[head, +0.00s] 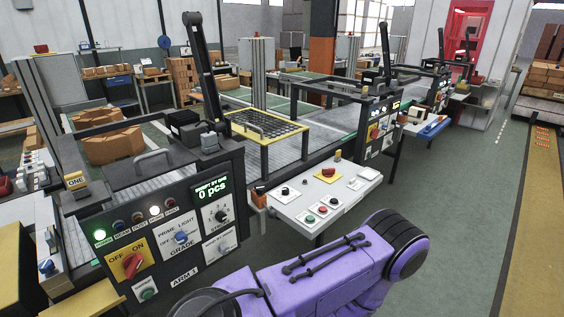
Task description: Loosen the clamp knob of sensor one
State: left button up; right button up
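A yellow tag reading "ONE" (76,181) stands on a small block at the back left of the near black control panel (160,238). I cannot make out for certain which part near it is the clamp knob of sensor one. The panel carries a red rotary switch (132,265) on a yellow OFF/ON plate, a PRIME LIGHT/GRADE knob (181,237), a row of lamps with the green one lit, and a green display (211,191) reading "0 pcs". Neither of my grippers is in view.
A dark hinged arm (203,70) rises behind the panel. A white control box (318,196) with several buttons stands right of the panel. A yellow-framed mesh guard (265,128) covers part of the conveyor. The green floor at the right is clear.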

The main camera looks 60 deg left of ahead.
aim_at(260, 189)
jog(key=i, duration=1.15)
jog(key=u, duration=2)
